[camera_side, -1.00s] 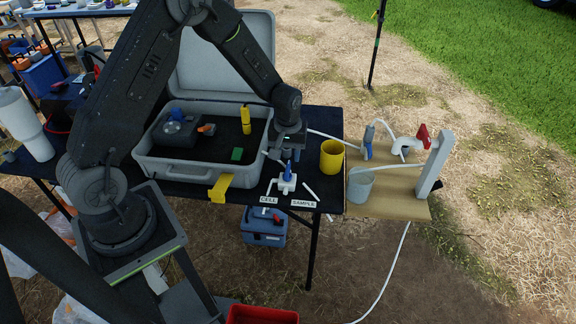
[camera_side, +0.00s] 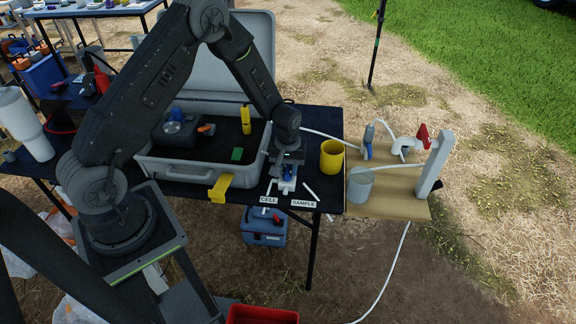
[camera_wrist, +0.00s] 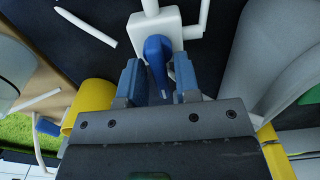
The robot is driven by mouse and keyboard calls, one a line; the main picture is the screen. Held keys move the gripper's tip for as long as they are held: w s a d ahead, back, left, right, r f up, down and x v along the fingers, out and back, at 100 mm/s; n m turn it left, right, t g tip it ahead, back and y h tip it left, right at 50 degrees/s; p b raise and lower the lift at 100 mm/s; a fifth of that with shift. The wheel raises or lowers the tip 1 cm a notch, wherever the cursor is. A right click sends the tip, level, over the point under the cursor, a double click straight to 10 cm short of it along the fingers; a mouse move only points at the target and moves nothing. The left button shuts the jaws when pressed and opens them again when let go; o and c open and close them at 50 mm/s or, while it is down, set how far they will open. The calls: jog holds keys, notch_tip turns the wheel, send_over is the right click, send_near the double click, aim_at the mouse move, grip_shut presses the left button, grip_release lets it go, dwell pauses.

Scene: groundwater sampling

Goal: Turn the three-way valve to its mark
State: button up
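The three-way valve has a white body (camera_side: 286,188) and a blue handle; it stands at the front edge of the dark table, behind the CELL label (camera_side: 268,199) and the SAMPLE label (camera_side: 303,204). In the wrist view the white body (camera_wrist: 155,28) is at the top centre, with the blue handle (camera_wrist: 157,52) pointing down toward my gripper. My gripper (camera_wrist: 158,72) has one blue finger on each side of the handle, with narrow gaps showing, so it looks open around it. In the side view my gripper (camera_side: 288,166) is low over the valve and hides most of the handle.
A yellow cup (camera_side: 332,157) stands right of the valve. A grey open case (camera_side: 200,172) lies to the left, with a yellow bracket (camera_side: 220,188) at its front. A wooden board (camera_side: 400,205) at the right holds a clear beaker (camera_side: 360,185) and a post (camera_side: 434,165).

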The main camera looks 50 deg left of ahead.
grip_shut()
jog(key=n, duration=0.3)
jog(key=shift+s+n, duration=0.15)
jog(key=shift+n, duration=0.15)
jog(key=n, duration=0.4)
jog(key=shift+s, duration=0.2)
jog(key=n, duration=0.5)
jog(key=shift+s+n, duration=0.3)
jog(key=shift+n, duration=0.1)
jog(key=n, duration=0.4)
jog(key=shift+s+n, duration=0.3)
jog(key=shift+o, duration=1.4)
grip_release()
jog(key=shift+w, duration=0.1)
jog(key=shift+r, duration=0.1)
